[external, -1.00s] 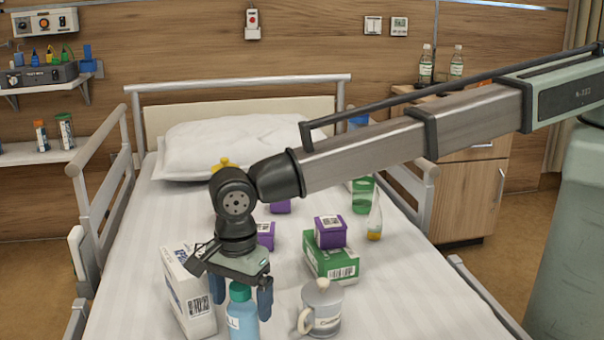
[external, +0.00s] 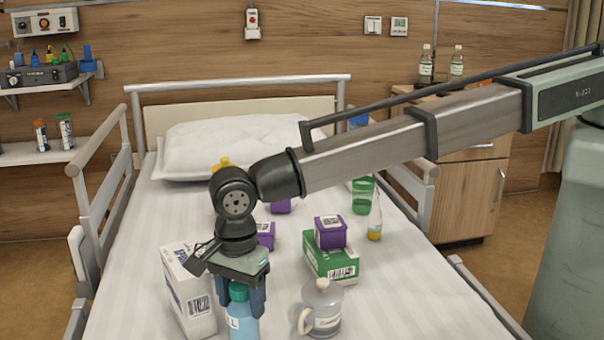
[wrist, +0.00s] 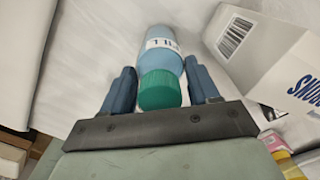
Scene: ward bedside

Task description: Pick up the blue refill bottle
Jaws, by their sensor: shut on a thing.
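The blue refill bottle (external: 243,322) stands upright on the bed, with a green-teal cap and a white label. It also shows in the wrist view (wrist: 160,62), its cap (wrist: 159,90) nearest to me. My gripper (external: 248,297) points down over the bottle, with its two blue fingers on either side of the bottle's upper part. In the wrist view the fingers (wrist: 161,88) flank the cap and neck. The gripper is shut on the bottle. The bottle's base is cut off by the lower edge of the external view.
A white box (external: 188,290) stands close on the left, and a lidded mug (external: 322,308) close on the right. A green box (external: 330,263) with a purple box (external: 330,232) on top lies behind. Bed rails (external: 100,195) flank the bed.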

